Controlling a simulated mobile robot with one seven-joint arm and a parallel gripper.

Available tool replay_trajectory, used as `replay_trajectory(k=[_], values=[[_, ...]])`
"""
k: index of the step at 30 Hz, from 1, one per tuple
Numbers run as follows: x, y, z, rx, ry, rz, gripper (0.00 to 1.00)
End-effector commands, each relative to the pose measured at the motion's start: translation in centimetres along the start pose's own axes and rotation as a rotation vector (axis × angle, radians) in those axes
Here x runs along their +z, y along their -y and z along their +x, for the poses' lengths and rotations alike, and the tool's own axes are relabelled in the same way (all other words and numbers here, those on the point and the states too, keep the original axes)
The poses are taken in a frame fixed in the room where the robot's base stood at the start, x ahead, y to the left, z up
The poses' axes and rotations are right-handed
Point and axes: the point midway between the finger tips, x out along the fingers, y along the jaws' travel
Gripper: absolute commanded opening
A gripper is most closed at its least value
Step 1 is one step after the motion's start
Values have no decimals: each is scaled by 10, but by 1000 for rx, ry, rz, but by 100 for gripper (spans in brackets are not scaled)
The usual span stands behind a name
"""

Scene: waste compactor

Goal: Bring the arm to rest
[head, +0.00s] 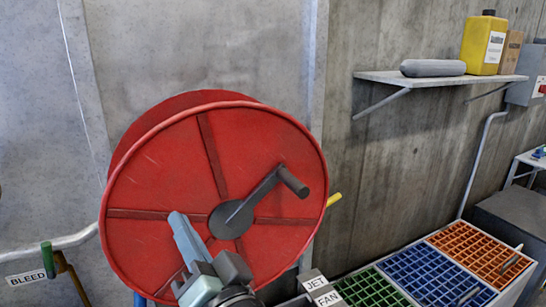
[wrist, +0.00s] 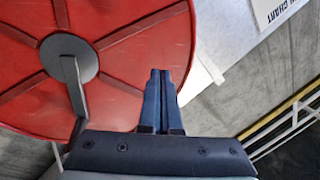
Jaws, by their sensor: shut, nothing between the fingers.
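My gripper (head: 181,226) shows in the head view in front of the lower middle of a large red reel (head: 160,165). Its fingers point up and a little left, left of the reel's dark hub and crank (head: 258,198). In the wrist view my gripper (wrist: 160,75) has its two blue fingers together, with nothing between them. The red reel (wrist: 135,70) fills the left of that view, with the crank left of the fingers. The fingers overlap the reel's rim in the picture; I cannot tell how far apart they are.
A wall shelf (head: 440,77) holds a yellow canister (head: 483,45) and a grey rounded object (head: 432,68). Green, blue and orange grids (head: 425,272) lie at lower right. A pipe with a BLEED tag (head: 25,278) is at lower left. A JET FAN label (head: 322,292) stands below the reel.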

Motion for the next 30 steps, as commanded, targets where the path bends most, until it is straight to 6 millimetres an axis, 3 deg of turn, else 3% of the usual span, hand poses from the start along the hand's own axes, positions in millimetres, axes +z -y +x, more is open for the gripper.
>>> replay_trajectory(k=[1,6,12,14,15,24,30], values=[[-33,20,0,9,-86,-145,0],[-130,82,-26,94,-388,-585,0],[-212,166,-90,224,-748,-979,0],[-229,190,-114,270,-857,-1075,0],[-243,202,-104,271,-832,-1063,0],[-302,261,-87,269,-822,-1054,0],[-328,289,-79,268,-819,-1052,0]])
